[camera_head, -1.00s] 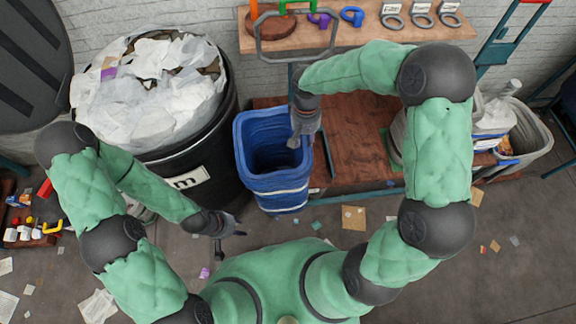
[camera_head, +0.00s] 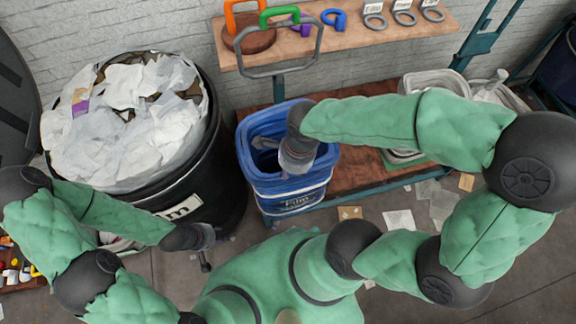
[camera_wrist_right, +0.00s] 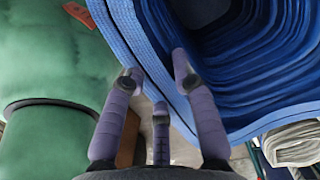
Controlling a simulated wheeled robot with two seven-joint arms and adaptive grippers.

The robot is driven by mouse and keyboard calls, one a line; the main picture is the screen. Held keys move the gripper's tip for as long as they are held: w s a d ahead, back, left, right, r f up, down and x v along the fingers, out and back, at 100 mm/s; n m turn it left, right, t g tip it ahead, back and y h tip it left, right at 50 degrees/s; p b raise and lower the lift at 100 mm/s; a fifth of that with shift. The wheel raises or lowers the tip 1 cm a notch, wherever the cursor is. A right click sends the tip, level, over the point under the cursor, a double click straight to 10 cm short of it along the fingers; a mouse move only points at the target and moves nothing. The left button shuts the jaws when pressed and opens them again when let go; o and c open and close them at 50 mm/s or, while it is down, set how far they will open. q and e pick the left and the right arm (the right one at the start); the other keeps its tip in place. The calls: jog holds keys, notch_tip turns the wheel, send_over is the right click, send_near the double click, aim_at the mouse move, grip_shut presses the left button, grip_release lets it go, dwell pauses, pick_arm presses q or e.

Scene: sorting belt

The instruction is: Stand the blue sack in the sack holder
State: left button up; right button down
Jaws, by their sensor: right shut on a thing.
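The blue sack (camera_head: 291,196) is upright and open at the top, in front of the low wooden deck in the head view. Its layered rim also shows in the wrist view (camera_wrist_right: 125,35). My right gripper (camera_wrist_right: 158,80) is shut on the sack's rim; in the head view it reaches over the sack's mouth (camera_head: 265,152). I cannot tell whether the sack's base touches anything. A grey metal hoop (camera_head: 322,40) stands behind the sack; I cannot tell whether it belongs to the sack holder. My left gripper (camera_head: 205,262) is low beside the black bin, apart from the sack; its fingers are unclear.
A black bin (camera_head: 215,150) heaped with white paper stands close left of the sack. A wooden shelf (camera_head: 400,30) with coloured handles and grey rings is behind. The deck (camera_head: 345,178) extends right of the sack. Paper scraps (camera_head: 398,219) lie on the floor.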

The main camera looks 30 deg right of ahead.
jog(key=shift+w+d+f, duration=0.1)
jog(key=shift+w, duration=0.05)
jog(key=w+d+f+b, duration=0.5)
jog(key=w+d+f, duration=0.2)
jog(key=w+f, duration=0.4)
jog(key=shift+d+f+b, duration=0.3)
jog(key=shift+f+b, duration=0.05)
jog(key=shift+f, duration=0.6)
jog(key=c, duration=1)
grip_release()
jog(key=shift+w, duration=0.1)
jog(key=shift+r, duration=0.15)
notch_tip(320, 180, up, 12)
jog(key=d+p, duration=0.1)
jog(key=p, duration=0.2)
jog(key=shift+s+d+p, duration=0.15)
jog(key=shift+s+p, duration=0.1)
jog(key=shift+p, duration=0.1)
